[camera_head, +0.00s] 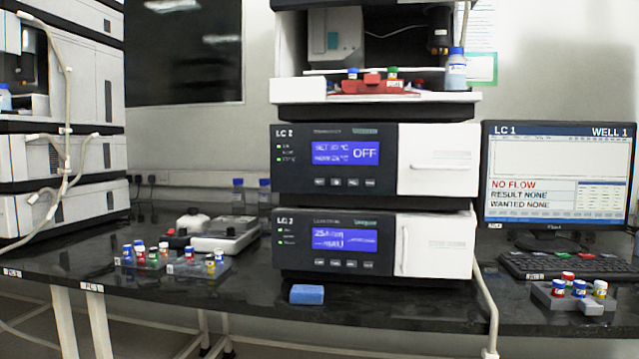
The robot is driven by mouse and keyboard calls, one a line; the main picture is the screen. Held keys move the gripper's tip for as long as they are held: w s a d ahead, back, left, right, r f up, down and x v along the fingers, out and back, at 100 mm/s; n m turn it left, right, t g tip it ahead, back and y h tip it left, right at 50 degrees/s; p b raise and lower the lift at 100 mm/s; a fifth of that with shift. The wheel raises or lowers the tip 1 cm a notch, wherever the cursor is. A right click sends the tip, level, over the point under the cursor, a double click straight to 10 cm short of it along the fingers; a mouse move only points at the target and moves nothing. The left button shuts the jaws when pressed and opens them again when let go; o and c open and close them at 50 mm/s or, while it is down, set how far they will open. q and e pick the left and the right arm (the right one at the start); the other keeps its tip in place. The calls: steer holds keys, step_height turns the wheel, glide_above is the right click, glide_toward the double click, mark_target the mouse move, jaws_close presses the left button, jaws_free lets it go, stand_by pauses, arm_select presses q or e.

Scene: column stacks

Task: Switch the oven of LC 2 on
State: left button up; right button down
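The oven module of LC 2 (295,183) is the upper of two dark units in the middle stack, with the label LC 2 at its top left. Its blue display (346,153) reads a set line of about 30 °C, a second temperature line that is hard to read, and OFF in large letters. A row of small dark buttons (345,182) lies under the display; their labels are too small to read. Its white door (438,160) on the right looks closed. Neither of my grippers is in view.
A similar unit with a blue display (345,239) sits below the oven. A blue block (307,294) lies on the black bench in front. Vial racks (172,262) stand left, another rack (573,294) right, by a keyboard (565,264) and monitor (557,172) showing LC 1.

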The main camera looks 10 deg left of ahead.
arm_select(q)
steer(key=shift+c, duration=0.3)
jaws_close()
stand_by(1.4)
